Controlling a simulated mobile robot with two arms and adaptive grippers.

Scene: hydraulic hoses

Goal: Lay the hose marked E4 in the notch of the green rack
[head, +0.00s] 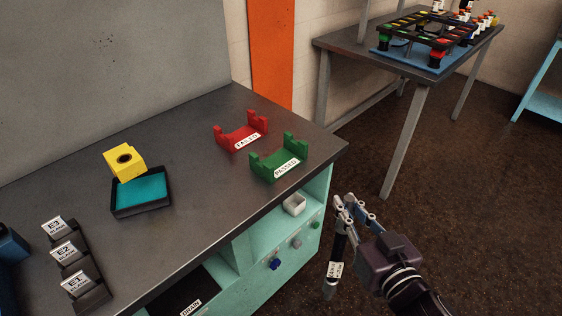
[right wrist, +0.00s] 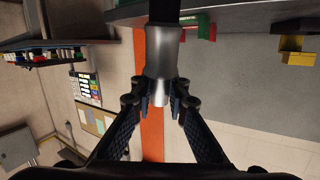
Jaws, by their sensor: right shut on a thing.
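The green rack (head: 279,162) with a label reading PASSED stands near the right end of the grey workbench. Its notch between two uprights is empty. My right gripper (head: 350,208) is off the bench's right end, in front of and below the rack. It is shut on a dark hose (head: 338,247), which hangs steeply down with a white tag and a metal lower end. The tag is too small to read surely. In the right wrist view the fingers close around the hose's metal fitting (right wrist: 160,75). My left gripper is not in view.
A red rack (head: 240,137) labelled FAILED stands behind the green one. A yellow block (head: 124,160) sits at a black tray (head: 142,208) with a teal inside. Tagged black holders (head: 92,292) stand front left. The bench edge and teal shelves lie beside my right gripper.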

